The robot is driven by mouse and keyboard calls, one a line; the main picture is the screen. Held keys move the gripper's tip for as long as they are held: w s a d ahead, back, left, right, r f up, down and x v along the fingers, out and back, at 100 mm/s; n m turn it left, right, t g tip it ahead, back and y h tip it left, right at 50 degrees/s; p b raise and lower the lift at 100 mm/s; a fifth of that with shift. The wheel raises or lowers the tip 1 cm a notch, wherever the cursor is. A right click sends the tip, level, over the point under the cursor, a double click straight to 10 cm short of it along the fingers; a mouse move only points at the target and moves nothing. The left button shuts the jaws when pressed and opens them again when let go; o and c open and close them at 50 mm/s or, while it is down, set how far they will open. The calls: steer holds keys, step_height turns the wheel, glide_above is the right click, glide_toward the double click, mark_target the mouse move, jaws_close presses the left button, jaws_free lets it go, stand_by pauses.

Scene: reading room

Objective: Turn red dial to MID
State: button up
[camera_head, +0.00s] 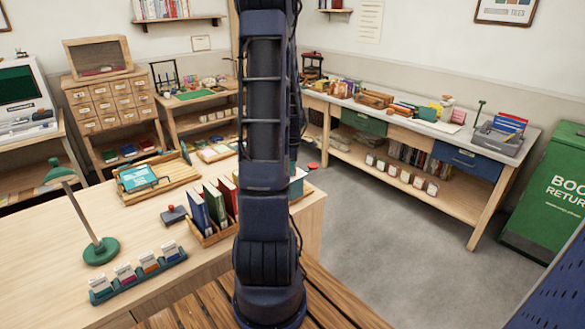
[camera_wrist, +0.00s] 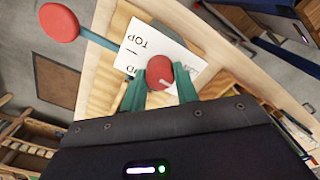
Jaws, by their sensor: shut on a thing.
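The red dial (camera_wrist: 160,72) is in the middle of the wrist view, with a short pale mark on its face. My gripper (camera_wrist: 161,86) is shut on it, with one teal finger on each side. A white label card (camera_wrist: 146,42) lies behind the dial. It carries upside-down black print that seems to include TOP. The fingers and dial hide part of the print, and I cannot read MID or tell which word the mark faces. In the head view my arm hides the gripper and dial.
A red round knob (camera_wrist: 59,22) on a teal rod sticks out left of the card. In the head view, a wooden desk (camera_head: 40,225) holds a green lamp (camera_head: 101,250), a book rack and a tray (camera_head: 185,173). Grey floor (camera_head: 375,240) is clear on the right, before a long workbench (camera_head: 455,190).

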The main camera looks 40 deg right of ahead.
steer(key=m, duration=0.8)
steer(key=shift+m, duration=0.3)
steer(key=m, duration=0.8)
steer(key=shift+m, duration=0.3)
stand_by(0.3)
steer(key=o, duration=1)
